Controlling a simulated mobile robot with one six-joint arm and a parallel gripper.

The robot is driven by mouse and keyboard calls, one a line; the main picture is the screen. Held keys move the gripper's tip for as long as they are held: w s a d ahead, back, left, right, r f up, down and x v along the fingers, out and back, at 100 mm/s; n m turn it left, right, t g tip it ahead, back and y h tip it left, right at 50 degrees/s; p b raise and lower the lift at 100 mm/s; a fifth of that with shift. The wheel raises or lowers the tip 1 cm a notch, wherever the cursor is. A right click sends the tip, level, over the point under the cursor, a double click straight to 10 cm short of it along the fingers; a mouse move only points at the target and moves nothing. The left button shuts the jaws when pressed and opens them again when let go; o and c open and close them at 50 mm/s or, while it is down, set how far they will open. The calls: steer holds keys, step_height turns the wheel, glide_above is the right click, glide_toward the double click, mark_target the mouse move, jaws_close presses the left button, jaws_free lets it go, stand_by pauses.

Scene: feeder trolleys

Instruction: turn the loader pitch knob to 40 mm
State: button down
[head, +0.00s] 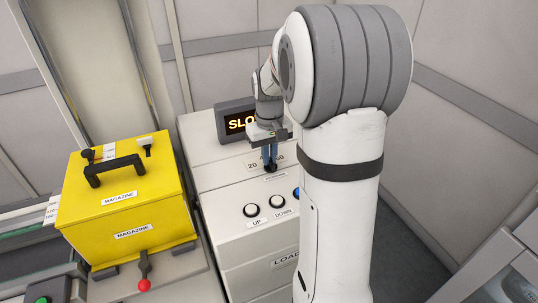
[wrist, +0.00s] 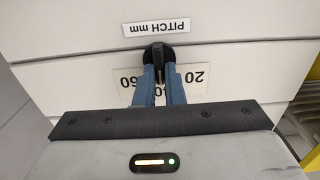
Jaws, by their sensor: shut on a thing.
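Which number the knob points to I cannot tell. In the head view my gripper (head: 270,158) reaches down to the knob (head: 270,168), mostly hidden there.
A lit display reading SLO (head: 237,122), partly covered by my arm, stands on the loader top. UP (head: 251,210) and DOWN (head: 278,202) buttons and a blue button (head: 296,192) sit below the knob. A yellow magazine box (head: 120,205) with a black handle stands at left.

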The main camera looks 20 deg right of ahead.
steer(key=c, duration=1.5)
jaws_free()
step_height(320, 180, up, 8)
steer(key=shift+f, duration=0.1)
